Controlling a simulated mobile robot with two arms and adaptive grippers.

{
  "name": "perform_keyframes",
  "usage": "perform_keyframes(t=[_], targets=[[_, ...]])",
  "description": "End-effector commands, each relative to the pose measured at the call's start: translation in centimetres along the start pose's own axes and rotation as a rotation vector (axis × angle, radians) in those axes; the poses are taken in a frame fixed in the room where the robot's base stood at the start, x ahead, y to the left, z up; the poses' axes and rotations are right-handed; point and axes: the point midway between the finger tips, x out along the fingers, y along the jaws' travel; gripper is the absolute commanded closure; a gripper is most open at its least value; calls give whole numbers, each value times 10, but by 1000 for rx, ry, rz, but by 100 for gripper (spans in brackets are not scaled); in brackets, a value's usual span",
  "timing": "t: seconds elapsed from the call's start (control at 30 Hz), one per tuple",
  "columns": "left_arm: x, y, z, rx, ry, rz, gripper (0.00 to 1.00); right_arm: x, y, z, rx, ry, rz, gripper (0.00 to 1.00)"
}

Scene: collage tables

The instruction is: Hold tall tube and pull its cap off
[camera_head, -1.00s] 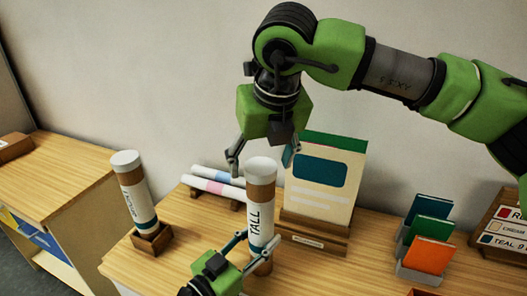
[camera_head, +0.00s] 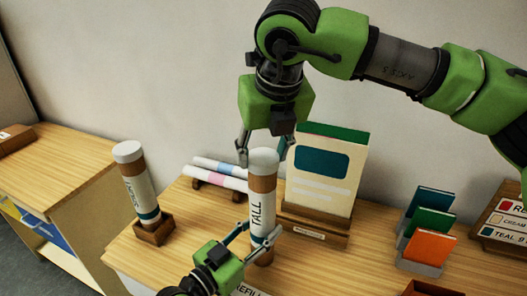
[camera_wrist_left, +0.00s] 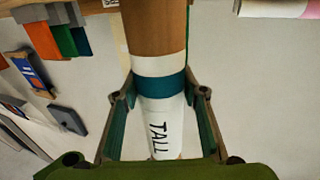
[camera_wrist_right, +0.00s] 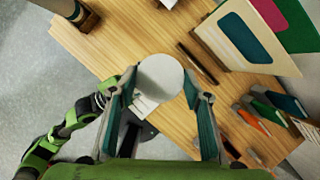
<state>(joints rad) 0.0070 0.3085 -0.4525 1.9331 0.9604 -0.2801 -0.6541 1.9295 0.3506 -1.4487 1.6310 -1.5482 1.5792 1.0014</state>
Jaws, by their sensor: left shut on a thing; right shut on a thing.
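The tall tube (camera_head: 262,205) is white and brown with TALL lettered on it, standing upright on the table. In the left wrist view its teal band (camera_wrist_left: 160,85) sits between the fingers. Its white cap (camera_head: 264,158) is on top, with a brown band just under it. My left gripper (camera_head: 259,232) is shut on the tube's lower body. My right gripper (camera_head: 263,152) comes down from above and is shut on the cap; the round cap top (camera_wrist_right: 161,78) shows between its fingers. The tube's foot is partly hidden by my left gripper.
Another capped tube (camera_head: 138,190) leans in a wooden holder (camera_head: 153,231) at left. Rolled papers (camera_head: 217,172) lie on a rack behind. A large card (camera_head: 320,170) stands close behind the tall tube. Small coloured books (camera_head: 430,245) stand at right. Bare table (camera_head: 345,265) shows between.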

Motion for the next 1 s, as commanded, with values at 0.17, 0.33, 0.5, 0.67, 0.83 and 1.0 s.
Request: perform_keyframes(t=[0.17,0.33,0.5,0.67,0.83,1.0], targets=[[0,0,1,0,-1,0,99,0,0,0,0,0,0,81],[0,0,1,0,-2,0,99,-1,0,0,0,0,0,81],[0,0,1,0,-2,0,99,-5,0,2,0,-1,0,81],[0,0,1,0,-2,0,99,-10,0,5,1,-1,0,81],[0,0,1,0,-2,0,99,-16,0,7,1,-1,0,81],[0,0,1,0,-2,0,99,-20,0,8,0,0,1,81]])
